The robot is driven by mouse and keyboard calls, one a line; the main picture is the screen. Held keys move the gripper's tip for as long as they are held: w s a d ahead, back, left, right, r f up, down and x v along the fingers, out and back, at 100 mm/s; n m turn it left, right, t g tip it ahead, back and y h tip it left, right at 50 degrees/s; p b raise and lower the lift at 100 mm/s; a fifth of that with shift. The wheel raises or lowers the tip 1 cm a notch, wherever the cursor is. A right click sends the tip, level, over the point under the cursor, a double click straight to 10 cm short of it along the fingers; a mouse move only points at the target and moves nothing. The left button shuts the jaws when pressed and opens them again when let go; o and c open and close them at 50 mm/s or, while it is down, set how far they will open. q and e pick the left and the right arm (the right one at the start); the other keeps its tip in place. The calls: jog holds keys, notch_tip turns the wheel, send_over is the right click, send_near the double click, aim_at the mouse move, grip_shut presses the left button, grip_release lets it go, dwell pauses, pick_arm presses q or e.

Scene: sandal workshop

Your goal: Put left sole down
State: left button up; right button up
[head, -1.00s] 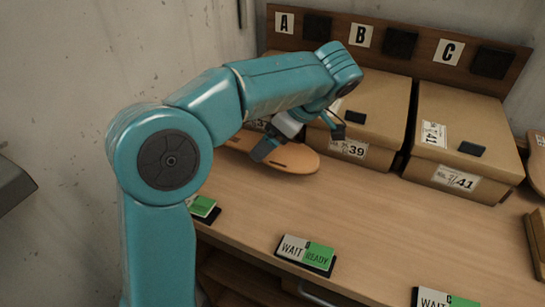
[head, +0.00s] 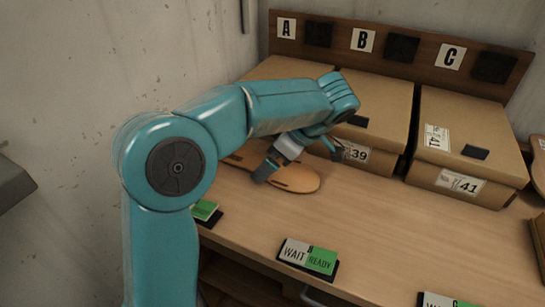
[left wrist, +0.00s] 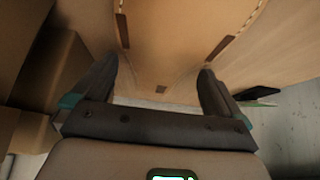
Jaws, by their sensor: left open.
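The tan sole (head: 297,180) lies flat, as far as I can tell, on the wooden table in front of the left box. It has dark slots, and its far-left part is hidden behind my arm. My left gripper (head: 298,164) is low over the sole, its fingers spread apart. In the left wrist view the sole (left wrist: 175,40) fills the upper middle, and my open left gripper (left wrist: 158,82) has one finger on each side of its near end. I cannot tell whether the fingers touch it. My right gripper is out of view.
Cardboard boxes marked 39 (head: 378,115) and 41 (head: 468,135) stand at the back under signs A, B and C; another is partly hidden. WAIT/READY cards (head: 308,258) line the front edge. The table (head: 385,225) is clear between boxes and cards.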

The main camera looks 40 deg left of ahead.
pick_arm(q)
jog(key=shift+r, duration=0.3)
jog(key=p+v, duration=0.3)
jog(key=v, duration=0.8)
jog(key=shift+d+r, duration=0.2)
jog(key=shift+r, duration=0.1)
